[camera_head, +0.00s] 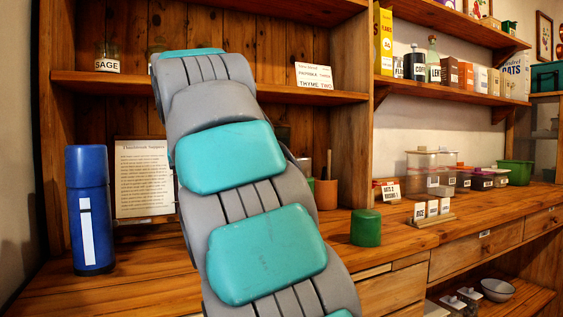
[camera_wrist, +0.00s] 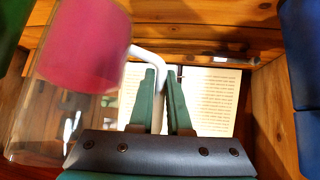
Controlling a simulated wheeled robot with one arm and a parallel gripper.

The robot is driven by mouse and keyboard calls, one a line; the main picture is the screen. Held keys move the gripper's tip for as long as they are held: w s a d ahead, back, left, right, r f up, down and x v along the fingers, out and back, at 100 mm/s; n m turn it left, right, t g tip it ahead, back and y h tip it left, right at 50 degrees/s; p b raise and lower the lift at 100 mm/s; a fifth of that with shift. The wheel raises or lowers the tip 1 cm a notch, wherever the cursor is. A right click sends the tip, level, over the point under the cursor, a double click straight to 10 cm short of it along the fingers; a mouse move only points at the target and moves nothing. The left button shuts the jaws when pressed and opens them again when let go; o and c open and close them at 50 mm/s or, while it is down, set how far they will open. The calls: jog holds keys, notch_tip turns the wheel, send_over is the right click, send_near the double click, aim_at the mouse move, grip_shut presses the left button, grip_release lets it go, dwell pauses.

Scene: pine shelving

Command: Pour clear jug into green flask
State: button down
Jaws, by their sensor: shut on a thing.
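In the wrist view, my gripper (camera_wrist: 164,75) is shut on the white handle of the clear jug (camera_wrist: 48,118). The jug is see-through, with a pink mass (camera_wrist: 85,45) inside that looks like its contents. In the head view, my arm hides the jug and gripper. A squat green cylinder (camera_head: 366,228) stands on the counter right of my arm; I cannot tell whether it is the green flask. A dark green shape (camera_wrist: 10,25), cut off at the wrist view's upper left corner, is also unclear.
A tall blue flask (camera_head: 90,210) stands at the counter's left; a blue shape fills the wrist view's right edge. A printed sheet (camera_head: 145,178) leans behind. A terracotta pot (camera_head: 326,194), small label blocks (camera_head: 432,208) and clear boxes (camera_head: 430,172) stand on the right.

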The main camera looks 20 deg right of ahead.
jog(key=shift+d+r, duration=0.1)
jog(key=shift+r, duration=0.05)
jog(key=shift+s+d+r+m+t+y, duration=0.1)
jog(key=shift+d+r+m+t+y, duration=0.15)
jog(key=shift+r+y, duration=0.4)
jog(key=shift+d+r+m+t+y, duration=0.15)
jog(key=shift+r+m+y, duration=0.15)
jog(key=shift+r, duration=0.65)
jog(key=shift+s+d+r+m+y+p, duration=0.1)
jog(key=shift+d+r+m+y+p, duration=0.15)
jog(key=shift+r, duration=0.25)
jog(key=shift+d+r+m+y+p, duration=0.1)
jog(key=shift+d+r+y, duration=0.15)
jog(key=shift+r, duration=0.2)
jog(key=shift+s+d+r+m+t+y, duration=0.15)
jog(key=shift+d+r+y, duration=0.15)
jog(key=shift+r, duration=0.25)
jog(key=shift+s+d+r+m+t+y, duration=0.15)
jog(key=shift+d+r+y, duration=0.1)
jog(key=shift+r, duration=0.25)
jog(key=shift+m+t+y, duration=0.4)
jog(key=shift+m+y, duration=0.1)
jog(key=shift+y, duration=0.3)
jog(key=r, duration=0.1)
jog(key=d+r+p, duration=0.1)
jog(key=r, duration=0.1)
jog(key=d+r, duration=0.1)
jog(key=shift+s+r+p, duration=0.1)
jog(key=shift+r+p, duration=0.1)
jog(key=shift+p, duration=0.2)
